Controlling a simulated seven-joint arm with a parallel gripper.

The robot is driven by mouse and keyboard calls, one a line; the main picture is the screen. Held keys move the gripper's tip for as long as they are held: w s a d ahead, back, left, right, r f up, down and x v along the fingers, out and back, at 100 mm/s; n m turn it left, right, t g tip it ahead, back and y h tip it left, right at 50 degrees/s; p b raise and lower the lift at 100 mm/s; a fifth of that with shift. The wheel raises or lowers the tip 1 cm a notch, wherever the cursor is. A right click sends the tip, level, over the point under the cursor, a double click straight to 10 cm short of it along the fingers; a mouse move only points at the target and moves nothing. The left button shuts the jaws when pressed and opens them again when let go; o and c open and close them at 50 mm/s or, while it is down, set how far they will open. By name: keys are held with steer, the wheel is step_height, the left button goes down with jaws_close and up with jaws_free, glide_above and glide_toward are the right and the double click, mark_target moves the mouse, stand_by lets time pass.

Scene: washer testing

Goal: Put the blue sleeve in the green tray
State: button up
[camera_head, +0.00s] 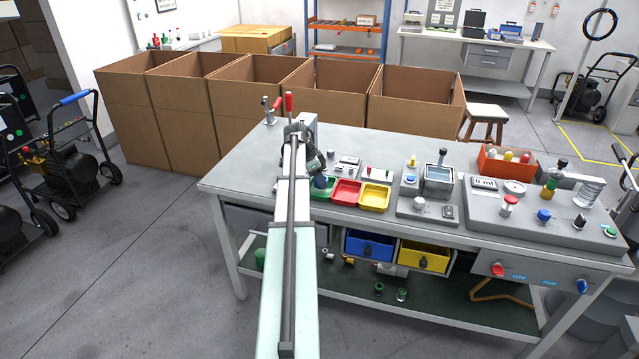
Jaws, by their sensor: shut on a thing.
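The green tray (327,194) lies on the left part of the grey workbench, left of the red tray (346,192) and the yellow tray (375,197). My gripper (319,175) points down over the green tray from its far side. It is shut on the blue sleeve (320,182), a small dark blue piece at its tips. The sleeve appears over or within the tray; I cannot tell whether it touches the tray floor. My arm covers the tray's left side.
The bench (250,160) carries a clamp with red handles (289,102) behind my gripper, small fixtures (346,163) right of it, and a control panel (540,205) farther right. Large cardboard boxes (330,95) stand behind. The bench's left end is clear.

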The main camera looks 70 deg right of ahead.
steer(key=shift+f, duration=1)
steer(key=shift+f, duration=0.1)
steer(key=o, duration=1)
steer(key=v, duration=1.2)
